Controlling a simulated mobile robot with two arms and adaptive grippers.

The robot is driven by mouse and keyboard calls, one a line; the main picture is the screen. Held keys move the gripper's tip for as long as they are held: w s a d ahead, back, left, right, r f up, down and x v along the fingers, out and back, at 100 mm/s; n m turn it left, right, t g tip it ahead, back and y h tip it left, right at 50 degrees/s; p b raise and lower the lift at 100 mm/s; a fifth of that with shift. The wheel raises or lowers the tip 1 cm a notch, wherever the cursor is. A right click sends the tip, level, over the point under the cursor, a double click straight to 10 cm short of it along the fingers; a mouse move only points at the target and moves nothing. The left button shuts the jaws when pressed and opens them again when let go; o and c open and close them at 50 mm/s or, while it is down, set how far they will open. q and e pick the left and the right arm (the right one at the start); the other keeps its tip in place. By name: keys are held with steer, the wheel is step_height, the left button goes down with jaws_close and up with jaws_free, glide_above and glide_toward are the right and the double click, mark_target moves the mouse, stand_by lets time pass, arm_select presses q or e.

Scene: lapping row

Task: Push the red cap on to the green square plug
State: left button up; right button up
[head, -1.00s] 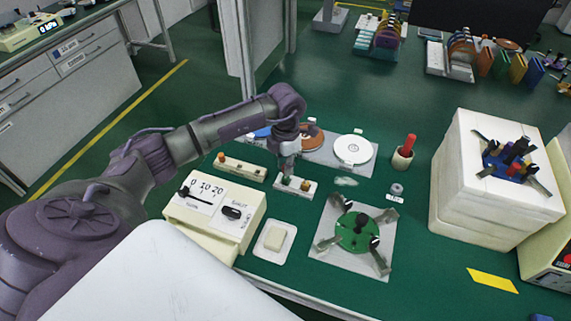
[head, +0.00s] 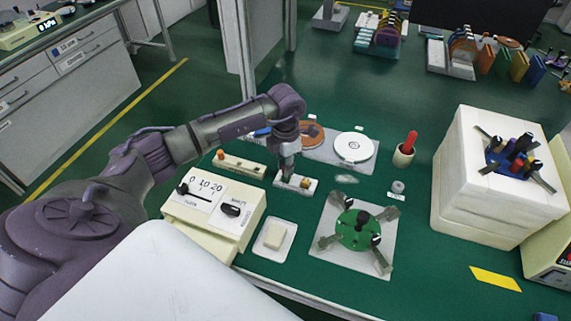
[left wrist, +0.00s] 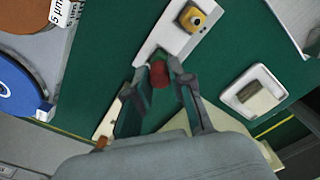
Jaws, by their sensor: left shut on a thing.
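My left gripper (head: 285,177) points down at the left end of a small white block (head: 311,190). In the left wrist view its fingers (left wrist: 165,78) are shut on the red cap (left wrist: 158,74), at the end of the same white block (left wrist: 171,31). A yellow square plug (left wrist: 192,17) stands at the block's other end, also visible in the head view (head: 305,183). My right gripper is not in view.
A cream control box (head: 214,207) and a white dish with a pale block (head: 275,236) stand in front. A cream strip (head: 240,167) is left, discs (head: 354,146) lie behind, and a green round plate with metal arms (head: 358,230) is right.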

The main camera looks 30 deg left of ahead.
arm_select(q)
steer(key=shift+f+b, duration=0.35)
steer(key=shift+f, duration=0.15)
steer(key=o, duration=0.8)
steer(key=shift+r, duration=0.15)
step_height(320, 180, up, 12)
steer(key=shift+f, duration=0.1)
steer(key=shift+f, duration=0.1)
